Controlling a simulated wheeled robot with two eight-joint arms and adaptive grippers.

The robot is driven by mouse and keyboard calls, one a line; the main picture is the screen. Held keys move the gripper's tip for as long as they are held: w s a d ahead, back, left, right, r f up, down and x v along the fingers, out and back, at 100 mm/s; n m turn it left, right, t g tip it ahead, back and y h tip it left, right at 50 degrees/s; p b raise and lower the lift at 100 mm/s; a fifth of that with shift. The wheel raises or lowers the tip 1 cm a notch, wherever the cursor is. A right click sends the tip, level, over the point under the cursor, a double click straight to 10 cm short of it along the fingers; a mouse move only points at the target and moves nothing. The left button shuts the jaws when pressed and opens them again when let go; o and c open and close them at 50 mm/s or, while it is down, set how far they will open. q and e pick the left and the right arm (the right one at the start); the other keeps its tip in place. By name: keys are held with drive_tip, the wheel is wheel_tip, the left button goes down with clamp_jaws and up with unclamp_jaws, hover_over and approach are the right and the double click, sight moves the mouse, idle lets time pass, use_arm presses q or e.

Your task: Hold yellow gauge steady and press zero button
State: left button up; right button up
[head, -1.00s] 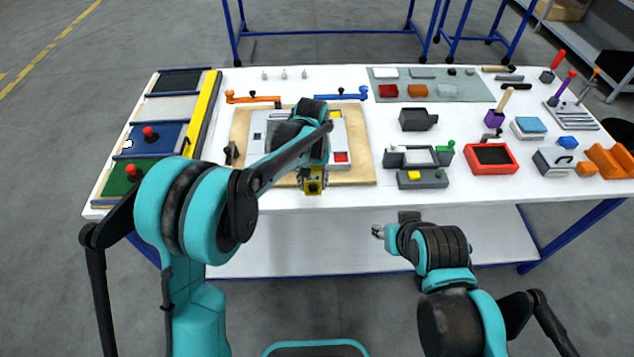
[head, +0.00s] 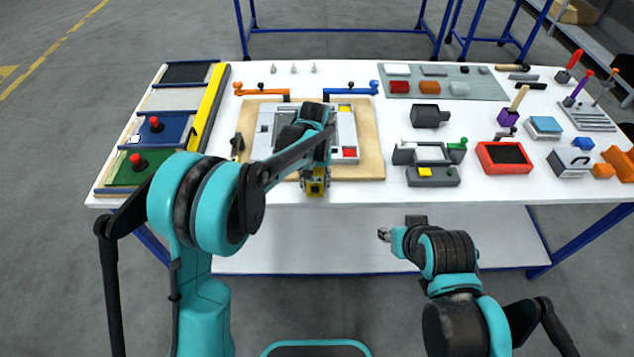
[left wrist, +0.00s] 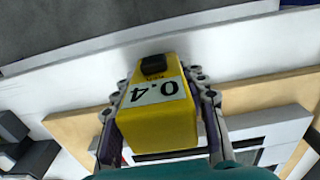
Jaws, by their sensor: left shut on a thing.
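The yellow gauge (left wrist: 175,128) is a small box with a white readout of "0.4" and a black button (left wrist: 153,64) at one end of the same face. My left gripper (left wrist: 160,105) is shut on the gauge, one finger along each side. In the head view the gauge (head: 315,187) hangs from my left gripper (head: 314,172) at the front of the wooden board. My right gripper (head: 385,235) is in front of the table's front edge, well apart from the gauge. It is small and turned sideways, so its jaws are unclear.
The wooden board (head: 368,165) holds a light grey fixture (head: 263,140), partly hidden by my left arm. A grey device with a yellow block (head: 425,172) and a red tray (head: 484,158) stand to the right. White tabletop (head: 420,192) is bare along the front.

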drive_tip(key=shift+f, duration=0.15)
idle(0.5)
clamp_jaws()
idle(1.4)
